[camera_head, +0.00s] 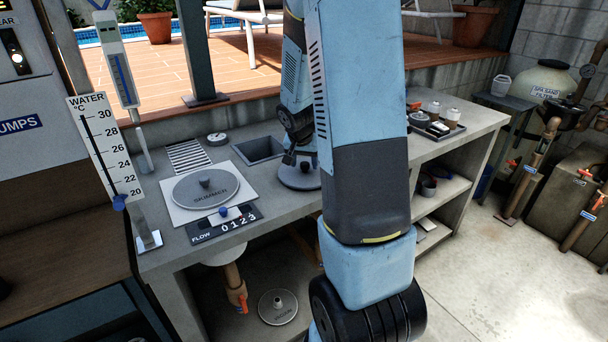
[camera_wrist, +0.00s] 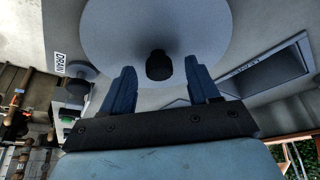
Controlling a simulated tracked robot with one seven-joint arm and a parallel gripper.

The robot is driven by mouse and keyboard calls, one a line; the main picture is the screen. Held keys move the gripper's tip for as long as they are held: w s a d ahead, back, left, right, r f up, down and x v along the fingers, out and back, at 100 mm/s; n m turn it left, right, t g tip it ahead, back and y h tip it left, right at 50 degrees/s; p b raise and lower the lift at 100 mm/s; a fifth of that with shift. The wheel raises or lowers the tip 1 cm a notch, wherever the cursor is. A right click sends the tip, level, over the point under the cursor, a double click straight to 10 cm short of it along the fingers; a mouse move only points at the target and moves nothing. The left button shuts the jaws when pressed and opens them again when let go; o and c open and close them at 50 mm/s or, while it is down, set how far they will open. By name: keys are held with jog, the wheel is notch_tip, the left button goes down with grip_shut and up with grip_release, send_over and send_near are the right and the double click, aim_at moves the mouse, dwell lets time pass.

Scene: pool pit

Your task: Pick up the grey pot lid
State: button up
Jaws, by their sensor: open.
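A grey round pot lid (camera_head: 299,181) lies on the counter right of a square recess, partly hidden behind my arm. In the wrist view the lid (camera_wrist: 120,30) fills the top middle, with a dark knob (camera_wrist: 158,66) at its centre. My gripper (camera_head: 289,157) is over the lid, pointing down. In the wrist view my gripper (camera_wrist: 159,66) is open, its two blue fingers apart, one on each side of the knob in the picture. I cannot tell how far the fingertips are from the lid's surface.
A skimmer lid (camera_head: 206,188) lies on a pale plate to the left, with a flow counter (camera_head: 224,224) in front. The square recess (camera_head: 259,150) is beside the lid. A tray (camera_head: 455,132) of small containers stands at the right. Another round lid (camera_head: 278,308) lies below the counter.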

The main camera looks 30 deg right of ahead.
jog(key=shift+d+f, duration=0.1)
jog(key=shift+f, duration=0.15)
grip_shut()
dwell(0.4)
